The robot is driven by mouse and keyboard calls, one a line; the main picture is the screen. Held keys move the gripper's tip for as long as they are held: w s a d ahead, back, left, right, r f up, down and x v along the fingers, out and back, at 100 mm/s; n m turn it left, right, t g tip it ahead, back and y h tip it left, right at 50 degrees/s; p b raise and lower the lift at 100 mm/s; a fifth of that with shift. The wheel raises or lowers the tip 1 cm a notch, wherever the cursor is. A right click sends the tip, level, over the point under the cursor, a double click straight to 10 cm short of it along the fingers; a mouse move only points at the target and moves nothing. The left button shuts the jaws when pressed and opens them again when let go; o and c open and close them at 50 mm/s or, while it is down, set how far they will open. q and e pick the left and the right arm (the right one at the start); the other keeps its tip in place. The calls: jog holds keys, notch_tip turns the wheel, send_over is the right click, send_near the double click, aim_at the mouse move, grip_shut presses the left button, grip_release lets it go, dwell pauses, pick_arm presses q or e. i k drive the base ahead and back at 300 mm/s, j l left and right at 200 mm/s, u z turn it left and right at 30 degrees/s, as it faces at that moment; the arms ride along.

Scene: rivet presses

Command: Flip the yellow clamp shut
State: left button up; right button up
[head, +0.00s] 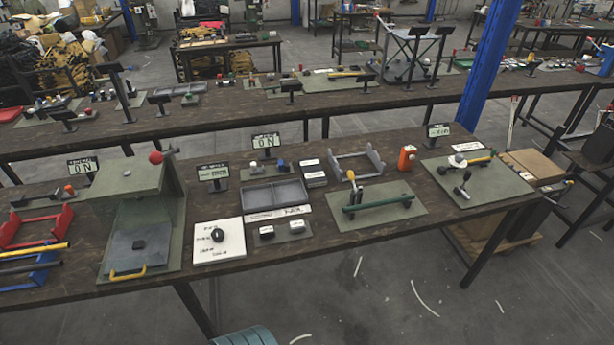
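Neither of my grippers is in view.
Left of it are an orange bottle-like object (406,157), a plate with a green bar (378,201), a grey tray (275,196), a white dial board (218,241) and a green press (136,179). A brown box (532,166) stands to the right. A blue post (489,68) rises behind.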

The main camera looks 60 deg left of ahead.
aim_at(352, 178)
jog(key=u, duration=1.9)
jog(key=l+u, duration=0.85)
jog(key=l, duration=0.15)
jog(key=l+u, duration=0.1)
jog(key=l, duration=0.75)
jog(key=k+l+u, duration=0.15)
jog(key=l, duration=0.65)
